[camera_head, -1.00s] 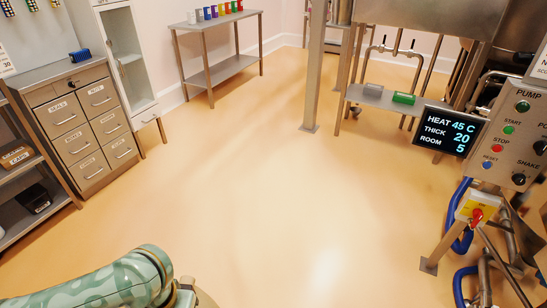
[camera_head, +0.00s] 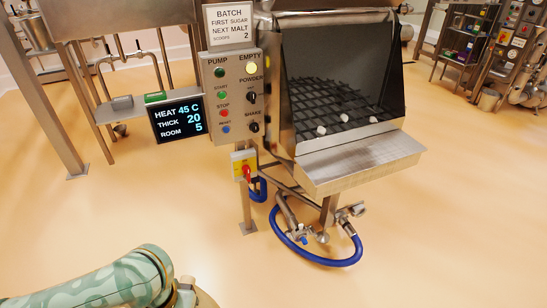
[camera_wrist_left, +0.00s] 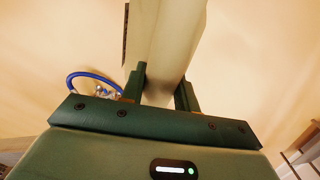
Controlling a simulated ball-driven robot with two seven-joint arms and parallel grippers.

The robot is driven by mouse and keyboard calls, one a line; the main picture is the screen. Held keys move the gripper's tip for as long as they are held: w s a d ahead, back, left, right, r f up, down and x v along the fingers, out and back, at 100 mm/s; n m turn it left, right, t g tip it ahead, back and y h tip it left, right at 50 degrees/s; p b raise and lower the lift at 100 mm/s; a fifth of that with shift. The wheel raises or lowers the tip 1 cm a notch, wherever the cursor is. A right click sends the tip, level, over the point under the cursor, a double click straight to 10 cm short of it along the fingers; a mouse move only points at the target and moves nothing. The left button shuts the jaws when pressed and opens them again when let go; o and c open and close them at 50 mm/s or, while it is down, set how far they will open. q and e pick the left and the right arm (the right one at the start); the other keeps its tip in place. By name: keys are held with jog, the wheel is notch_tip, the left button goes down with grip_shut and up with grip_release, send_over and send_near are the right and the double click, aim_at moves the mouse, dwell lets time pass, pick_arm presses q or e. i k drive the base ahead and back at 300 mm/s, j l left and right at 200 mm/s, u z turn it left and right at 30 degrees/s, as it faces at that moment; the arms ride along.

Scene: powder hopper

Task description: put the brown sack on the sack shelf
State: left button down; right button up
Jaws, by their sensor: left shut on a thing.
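In the left wrist view my left gripper (camera_wrist_left: 161,88) is shut on a large pale cream thing (camera_wrist_left: 168,40) with flat sides that runs up out of the picture. Its far end is hidden, and I cannot tell from its colour whether it is the brown sack. In the head view only my left arm shows at the bottom left; its gripper is out of the picture. No brown sack and no shelf that I can identify as the sack shelf shows in the head view. My right gripper is not in view.
A steel hopper (camera_head: 360,165) with a dark grid (camera_head: 335,100) stands ahead, a control panel (camera_head: 232,95) on its left. A blue hose (camera_head: 330,262) loops on the floor below. A rack (camera_head: 465,45) with coloured items stands at the back right. The near floor is clear.

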aim_at(347, 158)
jog(key=i+l+z, duration=0.25)
jog(key=z, duration=0.2)
jog(key=i+l+z, duration=0.1)
jog(key=i+z, duration=0.65)
jog(key=z, duration=0.15)
